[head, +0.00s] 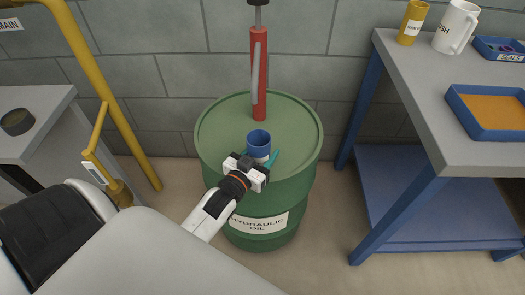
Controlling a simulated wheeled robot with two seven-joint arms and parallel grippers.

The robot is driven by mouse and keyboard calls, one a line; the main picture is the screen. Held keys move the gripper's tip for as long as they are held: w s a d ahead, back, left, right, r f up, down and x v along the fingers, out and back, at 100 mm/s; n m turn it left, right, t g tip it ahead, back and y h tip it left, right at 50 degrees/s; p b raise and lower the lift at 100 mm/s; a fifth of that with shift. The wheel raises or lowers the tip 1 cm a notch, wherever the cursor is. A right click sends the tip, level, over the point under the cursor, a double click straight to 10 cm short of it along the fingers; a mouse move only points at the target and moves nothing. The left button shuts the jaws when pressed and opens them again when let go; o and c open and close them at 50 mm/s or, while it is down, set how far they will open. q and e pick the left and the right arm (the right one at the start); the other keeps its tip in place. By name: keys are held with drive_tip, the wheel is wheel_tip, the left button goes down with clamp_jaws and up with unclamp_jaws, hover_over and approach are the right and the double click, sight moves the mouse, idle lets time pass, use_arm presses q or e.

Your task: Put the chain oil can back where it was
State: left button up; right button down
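A small blue can (258,139) with an open-looking top and a pale band low on its side is over the green drum's lid, in front of the red pump. Its lettering is too small to read, so I cannot tell whether it is the chain oil can. My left gripper (262,161) is at the can's near side. One teal finger shows at the can's right; the other finger is hidden, and I cannot tell whether the gripper grips the can. The can looks upright; whether it touches the lid is unclear. My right gripper is not in view.
The green drum (215,131) is labelled hydraulic oil; a red pump (259,80) rises from its lid. The right bench (412,70) holds a yellow can (412,24), white mug (456,27), seals tray (498,48) and blue-rimmed tray (466,118). A yellow rail (110,95) stands left.

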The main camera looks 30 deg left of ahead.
use_arm(q)
drive_tip(key=shift+o, duration=1.3)
drive_tip(key=shift+r, duration=0.2)
drive_tip(key=s+p, duration=0.1)
drive_tip(key=s, duration=1.1)
drive_tip(key=shift+d+r, duration=0.2)
drive_tip(key=shift+r, duration=0.05)
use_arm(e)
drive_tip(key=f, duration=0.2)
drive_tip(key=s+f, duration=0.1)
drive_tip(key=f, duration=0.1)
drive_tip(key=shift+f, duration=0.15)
use_arm(q)
drive_tip(key=shift+w, duration=0.1)
